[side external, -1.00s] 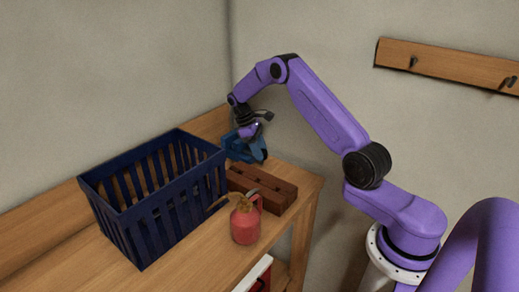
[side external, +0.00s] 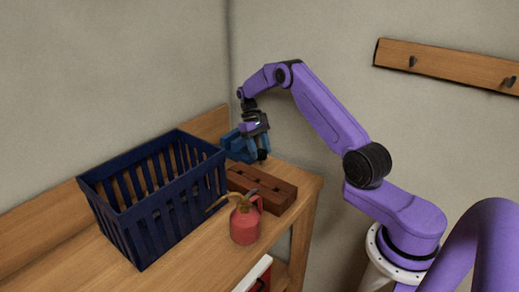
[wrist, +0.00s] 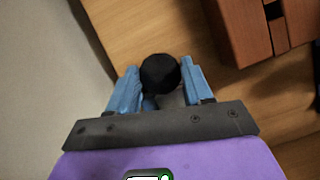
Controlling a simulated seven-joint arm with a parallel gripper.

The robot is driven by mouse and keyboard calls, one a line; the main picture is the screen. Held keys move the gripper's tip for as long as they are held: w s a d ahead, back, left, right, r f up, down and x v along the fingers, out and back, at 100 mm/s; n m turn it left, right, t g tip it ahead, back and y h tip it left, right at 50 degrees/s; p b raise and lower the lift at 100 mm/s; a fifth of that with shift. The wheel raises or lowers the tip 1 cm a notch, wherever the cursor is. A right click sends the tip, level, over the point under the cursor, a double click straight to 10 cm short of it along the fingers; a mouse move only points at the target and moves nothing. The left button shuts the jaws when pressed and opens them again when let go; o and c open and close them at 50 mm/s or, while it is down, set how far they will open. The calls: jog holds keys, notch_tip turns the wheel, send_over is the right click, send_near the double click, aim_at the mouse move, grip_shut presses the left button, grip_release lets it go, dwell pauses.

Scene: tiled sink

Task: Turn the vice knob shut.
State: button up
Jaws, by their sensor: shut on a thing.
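The blue vice (side external: 236,146) stands at the far end of the wooden bench, by the wall corner. My gripper (side external: 261,150) points down at the right end of the vice. In the wrist view, the two blue fingers of my gripper (wrist: 160,78) are shut on the round black vice knob (wrist: 160,73), one on each side. The knob shows as a small dark spot in the side view (side external: 262,156). Most of the vice body is hidden in the wrist view, and my gripper covers part of it in the side view.
A brown wooden block with slots (side external: 268,191) lies just in front of the vice. A red oil can (side external: 245,225) stands nearer. A dark blue slatted basket (side external: 150,237) fills the bench to the left. A hook rail (side external: 440,66) hangs on the right wall.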

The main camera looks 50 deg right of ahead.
jog(key=shift+m, duration=0.7)
jog(key=shift+d+y, duration=0.1)
jog(key=shift+y, duration=0.2)
jog(key=o, duration=1)
jog(key=shift+r, duration=0.1)
jog(key=shift+v, duration=5.9)
jog(key=shift+s+r, duration=0.1)
